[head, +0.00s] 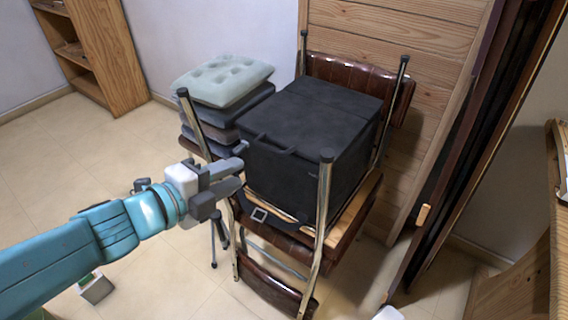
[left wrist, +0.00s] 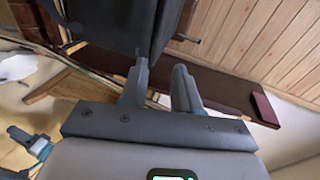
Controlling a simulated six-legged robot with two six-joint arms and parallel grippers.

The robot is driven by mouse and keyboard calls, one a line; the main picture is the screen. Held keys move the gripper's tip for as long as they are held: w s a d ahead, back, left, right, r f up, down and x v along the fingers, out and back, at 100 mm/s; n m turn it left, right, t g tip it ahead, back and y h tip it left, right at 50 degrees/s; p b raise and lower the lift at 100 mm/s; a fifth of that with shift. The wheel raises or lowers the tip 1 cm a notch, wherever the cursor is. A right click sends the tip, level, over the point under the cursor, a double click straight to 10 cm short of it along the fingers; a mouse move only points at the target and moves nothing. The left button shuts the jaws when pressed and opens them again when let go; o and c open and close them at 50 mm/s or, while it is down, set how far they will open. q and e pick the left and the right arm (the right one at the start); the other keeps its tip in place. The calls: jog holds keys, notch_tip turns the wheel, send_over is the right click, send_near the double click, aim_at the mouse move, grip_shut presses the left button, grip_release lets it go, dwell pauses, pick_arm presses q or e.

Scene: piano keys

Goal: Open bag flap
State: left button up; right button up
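A black box-shaped bag (head: 310,120) stands on a wooden-seated chair with brown padding and metal legs. Its lid is closed on top, and a dark strap or handle lies along its upper front edge. A dark flap or strap with a square pale buckle (head: 259,214) hangs low at the front. My left gripper (head: 240,174) is open and empty beside the bag's left front corner; I cannot tell whether it touches. In the left wrist view my two fingers (left wrist: 160,78) stand apart, with the dark bag (left wrist: 118,22) beyond them. My right gripper's fingers do not show clearly.
Stacked cushions (head: 222,80) stand behind the bag on the left. Upright metal chair legs (head: 323,205) rise around the bag. A wooden panel (head: 400,45) is behind, and a wooden shelf (head: 108,60) stands far left. Tiled floor (head: 60,150) is free on the left.

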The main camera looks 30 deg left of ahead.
pick_arm(q)
jog(key=s+a+y+b, duration=0.1)
jog(key=s+a+b, duration=0.1)
jog(key=p, duration=0.3)
send_near(268, 149)
jog(key=shift+n+t+y, duration=0.3)
jog(key=x, duration=0.3)
jog(key=b+x, duration=0.1)
jog(key=x, duration=0.6)
jog(key=shift+w+d+f+b, duration=0.2)
jog(key=shift+f+b, duration=0.15)
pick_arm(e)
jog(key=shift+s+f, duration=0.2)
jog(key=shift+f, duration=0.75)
pick_arm(q)
grip_shut()
